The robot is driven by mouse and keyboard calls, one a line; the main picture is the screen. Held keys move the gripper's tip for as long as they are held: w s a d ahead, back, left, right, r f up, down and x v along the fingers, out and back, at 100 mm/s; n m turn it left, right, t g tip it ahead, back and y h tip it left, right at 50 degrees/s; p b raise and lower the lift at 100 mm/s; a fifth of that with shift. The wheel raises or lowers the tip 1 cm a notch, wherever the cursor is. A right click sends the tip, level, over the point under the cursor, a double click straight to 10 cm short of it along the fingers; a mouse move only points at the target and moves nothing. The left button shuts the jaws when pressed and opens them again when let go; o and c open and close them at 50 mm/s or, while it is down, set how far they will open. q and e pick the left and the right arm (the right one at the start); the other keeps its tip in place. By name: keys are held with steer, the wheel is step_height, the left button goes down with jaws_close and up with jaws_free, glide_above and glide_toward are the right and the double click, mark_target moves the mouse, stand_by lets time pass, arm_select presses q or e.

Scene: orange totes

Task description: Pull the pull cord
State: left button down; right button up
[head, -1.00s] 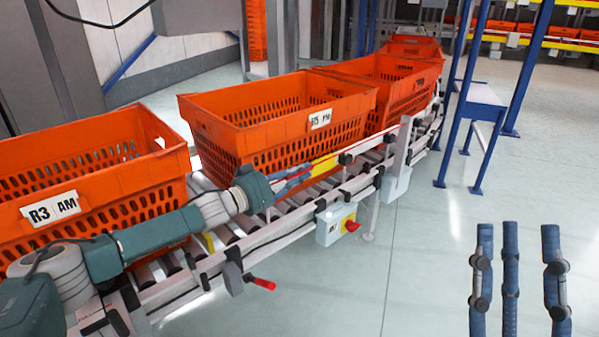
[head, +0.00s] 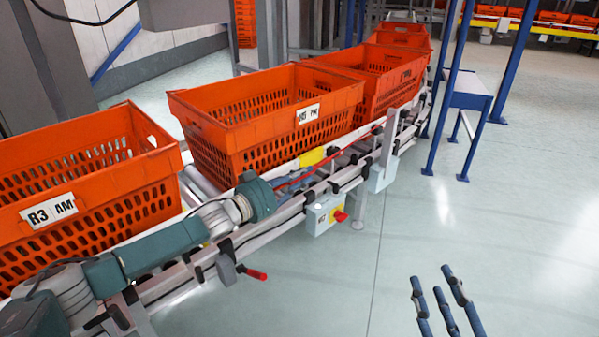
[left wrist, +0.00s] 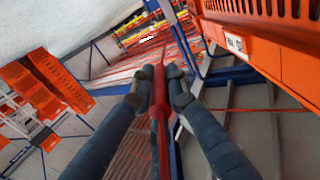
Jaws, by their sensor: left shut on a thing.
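The pull cord (head: 345,158) is a thin red line that runs along the near side of the roller conveyor. In the left wrist view it shows as a red, thicker piece (left wrist: 160,95) between the fingers. My left gripper (head: 300,181) is at the conveyor rail with its blue fingers on the cord; it also shows in the left wrist view (left wrist: 158,88), shut on the cord. My right gripper (head: 440,285) is in the lower right over bare floor, its fingers apart and empty.
Orange totes stand on the conveyor (head: 190,265), one labelled R3 AM (head: 90,230) and another (head: 250,120) behind my left arm. A grey control box (head: 322,214) with a red knob and a red-handled lever (head: 253,273) stick out from the near side.

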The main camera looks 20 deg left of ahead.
arm_select(q)
steer(key=shift+s+d, duration=0.15)
steer(key=shift+d, duration=0.25)
steer(key=c, duration=1.7)
jaws_free()
steer(key=v, duration=1.2)
steer(key=shift+a, duration=0.3)
steer(key=shift+r, duration=0.1)
